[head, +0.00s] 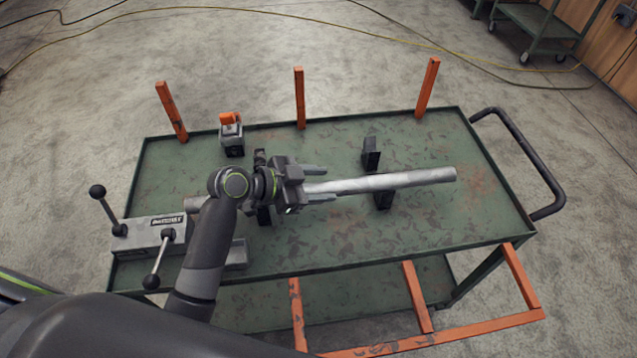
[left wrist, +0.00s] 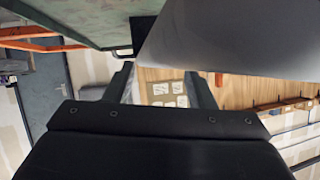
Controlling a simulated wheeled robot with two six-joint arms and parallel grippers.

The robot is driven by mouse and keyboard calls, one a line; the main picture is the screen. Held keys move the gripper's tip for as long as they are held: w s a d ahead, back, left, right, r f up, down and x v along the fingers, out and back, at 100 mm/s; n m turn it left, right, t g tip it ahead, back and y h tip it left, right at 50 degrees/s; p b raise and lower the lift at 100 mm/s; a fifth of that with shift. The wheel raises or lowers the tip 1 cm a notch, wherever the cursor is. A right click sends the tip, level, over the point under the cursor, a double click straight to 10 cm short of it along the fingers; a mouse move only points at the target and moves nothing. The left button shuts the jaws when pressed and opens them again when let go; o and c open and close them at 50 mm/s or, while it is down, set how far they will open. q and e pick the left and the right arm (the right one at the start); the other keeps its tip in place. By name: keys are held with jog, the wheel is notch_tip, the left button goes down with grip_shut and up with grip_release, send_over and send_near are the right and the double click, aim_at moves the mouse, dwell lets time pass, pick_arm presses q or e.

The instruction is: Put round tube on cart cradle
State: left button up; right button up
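The cart cradle shows as black blocks, with a far right block (head: 371,153) and a near right block (head: 383,200) on either side of the tube. The tube partly covers the near one; I cannot tell whether it touches. The left wrist view shows the open fingers (left wrist: 160,88) and the tube (left wrist: 235,38) large and close. My right gripper is not in view.
The green cart (head: 440,225) has orange posts (head: 300,97) along its far edge and a black handle (head: 530,150) at right. A grey vise with levers (head: 150,235) sits at left. An orange-topped block (head: 231,135) stands behind my gripper. The cart's right end is mostly clear.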

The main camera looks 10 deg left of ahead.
aim_at(319, 189)
pick_arm(q)
jog(key=shift+o, duration=1)
jog(key=shift+s+f, duration=0.3)
jog(key=shift+f, duration=0.75)
jog(key=shift+w+r+p, duration=0.2)
jog(key=shift+r+p, duration=0.65)
jog(key=shift+r, duration=0.05)
notch_tip(319, 189, up, 10)
jog(key=p, duration=0.7)
jog(key=shift+r, duration=0.15)
jog(key=shift+w, duration=0.1)
